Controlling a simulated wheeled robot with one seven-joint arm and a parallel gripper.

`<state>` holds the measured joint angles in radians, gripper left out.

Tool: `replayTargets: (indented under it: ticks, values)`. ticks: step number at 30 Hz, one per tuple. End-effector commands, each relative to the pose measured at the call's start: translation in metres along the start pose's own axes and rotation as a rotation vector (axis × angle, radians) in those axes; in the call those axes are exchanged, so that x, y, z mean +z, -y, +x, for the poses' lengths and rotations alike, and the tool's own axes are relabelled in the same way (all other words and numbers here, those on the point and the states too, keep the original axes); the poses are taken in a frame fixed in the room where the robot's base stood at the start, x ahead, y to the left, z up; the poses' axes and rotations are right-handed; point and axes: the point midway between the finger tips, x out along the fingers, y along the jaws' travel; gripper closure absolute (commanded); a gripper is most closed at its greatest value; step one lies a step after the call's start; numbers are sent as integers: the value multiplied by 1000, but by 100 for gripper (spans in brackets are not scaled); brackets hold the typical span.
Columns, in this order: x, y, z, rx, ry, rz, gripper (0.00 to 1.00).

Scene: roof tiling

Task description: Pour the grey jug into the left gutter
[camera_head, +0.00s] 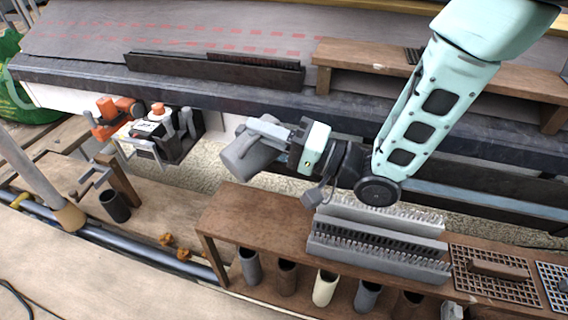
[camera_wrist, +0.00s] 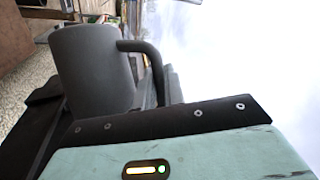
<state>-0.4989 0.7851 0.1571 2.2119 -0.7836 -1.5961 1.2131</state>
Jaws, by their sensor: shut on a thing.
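The grey jug (camera_head: 248,152) is held in the air left of the middle in the head view, and its body looks tilted. My gripper (camera_head: 278,132) is shut on it at the handle side. In the wrist view the jug (camera_wrist: 95,68) shows with its curved handle (camera_wrist: 150,65) on the right. I cannot see inside the jug or any liquid. A long dark trough (camera_head: 210,70) lies on the roof edge at upper left, behind and apart from the jug. Another dark channel (camera_head: 490,195) runs at right behind my arm. I cannot tell for sure which one is the left gutter.
A brown bench (camera_head: 225,205) in front carries grey brush-like strips (camera_head: 375,245) and grilles (camera_head: 490,275), with several cups below. An orange and black tool (camera_head: 160,135) stands left of the jug. A wooden shelf (camera_head: 450,75) sits on the roof behind my arm.

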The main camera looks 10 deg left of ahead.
Motion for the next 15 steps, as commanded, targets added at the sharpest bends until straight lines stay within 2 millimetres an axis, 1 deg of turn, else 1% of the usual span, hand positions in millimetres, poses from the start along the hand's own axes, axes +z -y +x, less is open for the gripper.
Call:
replayTargets:
  ticks: [1, 3, 7, 9, 15]
  values:
    - [3, 10, 5, 12, 14, -31, 100]
    - [10, 13, 10, 34, 34, -82, 100]
    - [24, 0, 12, 84, 81, -206, 100]
    - [26, 5, 16, 112, 107, -276, 100]
    - [36, 6, 22, 193, 184, -475, 100]
